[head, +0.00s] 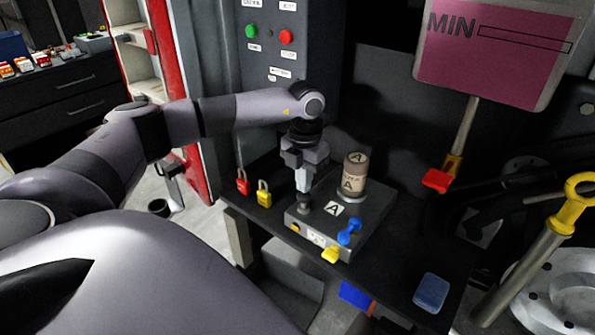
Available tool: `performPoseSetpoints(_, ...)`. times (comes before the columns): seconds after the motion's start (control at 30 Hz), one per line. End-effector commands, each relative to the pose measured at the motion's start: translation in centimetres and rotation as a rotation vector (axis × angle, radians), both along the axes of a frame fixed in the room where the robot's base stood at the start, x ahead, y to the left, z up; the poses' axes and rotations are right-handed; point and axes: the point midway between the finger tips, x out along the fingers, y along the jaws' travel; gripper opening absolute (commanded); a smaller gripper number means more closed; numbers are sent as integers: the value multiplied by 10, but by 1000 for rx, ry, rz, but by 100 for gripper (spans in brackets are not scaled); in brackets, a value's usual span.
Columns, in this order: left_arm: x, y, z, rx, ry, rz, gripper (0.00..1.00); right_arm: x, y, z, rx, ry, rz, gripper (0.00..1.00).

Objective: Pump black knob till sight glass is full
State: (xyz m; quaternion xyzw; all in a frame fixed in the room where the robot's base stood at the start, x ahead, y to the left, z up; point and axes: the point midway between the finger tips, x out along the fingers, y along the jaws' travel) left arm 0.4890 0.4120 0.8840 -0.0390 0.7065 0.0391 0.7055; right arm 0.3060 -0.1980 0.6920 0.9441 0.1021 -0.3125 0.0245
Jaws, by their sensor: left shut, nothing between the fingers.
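My left gripper (303,188) points straight down and is shut, with nothing between its fingers. Its fingertips are directly above the small dark round knob (304,208) on the dark box (370,215). They look very close to the knob or touching it; I cannot tell which. A pink panel (490,60) marked MIN, with an outlined bar, is at the upper right. I cannot tell whether this is the sight glass, and I see no clear fluid level. My right gripper is not in view.
A tan cylinder (354,176) marked A stands on the box behind the knob. Red (242,182) and yellow (264,194) padlocks are to the left. A blue block (431,292) lies at the front right.

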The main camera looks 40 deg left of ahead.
Motion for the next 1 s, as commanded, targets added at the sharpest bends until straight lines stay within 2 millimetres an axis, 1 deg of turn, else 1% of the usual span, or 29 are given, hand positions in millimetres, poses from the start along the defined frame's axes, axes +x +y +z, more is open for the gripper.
performPoseSetpoints(0.47,0,0,0,0,-1,1,0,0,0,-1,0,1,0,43)
performPoseSetpoints(1.0,0,0,-15,-1,-1,1,0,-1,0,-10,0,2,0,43)
